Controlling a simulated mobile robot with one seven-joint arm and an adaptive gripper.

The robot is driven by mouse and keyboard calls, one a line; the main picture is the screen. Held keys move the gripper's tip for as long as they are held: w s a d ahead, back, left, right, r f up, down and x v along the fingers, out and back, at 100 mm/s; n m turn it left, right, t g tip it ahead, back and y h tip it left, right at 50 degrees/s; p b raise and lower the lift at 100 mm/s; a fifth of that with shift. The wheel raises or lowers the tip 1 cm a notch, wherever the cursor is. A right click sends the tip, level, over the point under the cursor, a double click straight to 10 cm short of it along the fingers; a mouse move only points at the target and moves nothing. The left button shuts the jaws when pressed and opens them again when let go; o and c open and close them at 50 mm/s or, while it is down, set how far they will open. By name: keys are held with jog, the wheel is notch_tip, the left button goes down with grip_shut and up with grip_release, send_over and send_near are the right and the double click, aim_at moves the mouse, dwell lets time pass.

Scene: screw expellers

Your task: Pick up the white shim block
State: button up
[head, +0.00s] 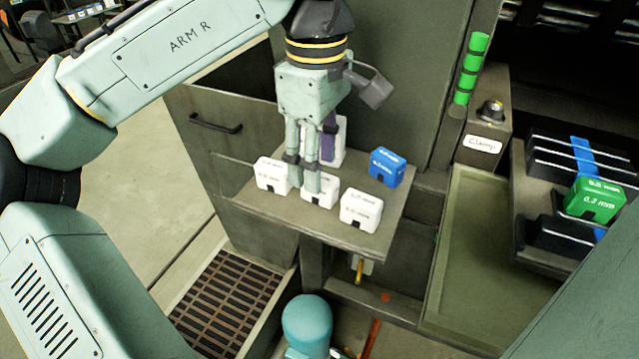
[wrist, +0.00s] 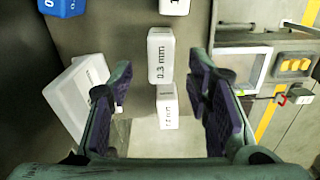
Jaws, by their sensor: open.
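Several white shim blocks stand on a small grey shelf (head: 262,205): one at the left (head: 270,173), one under my gripper (head: 322,191) and one at the front right (head: 361,210). My gripper (head: 311,178) points down, open, just above the middle block and partly hiding it. In the wrist view, my gripper (wrist: 160,72) has its fingers apart on either side of a white block marked 0.3 mm (wrist: 160,55). Another white block (wrist: 167,108) lies nearer in that view. Nothing is held. I cannot tell whether the fingers touch a block.
A blue block (head: 387,167) stands at the shelf's right. A larger white object (head: 337,143) stands behind my fingers, partly hidden. A green block (head: 595,199) sits on black bars at the far right. A box labelled Clamp (head: 483,145) and a green stacked light (head: 471,68) stand right of the shelf.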

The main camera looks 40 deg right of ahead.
aim_at(328, 196)
notch_tip(328, 196, down, 4)
jog(key=shift+a+f+p, duration=0.1)
jog(key=shift+f+p, duration=0.1)
jog(key=shift+p, duration=0.15)
jog(key=shift+c, duration=0.2)
grip_shut()
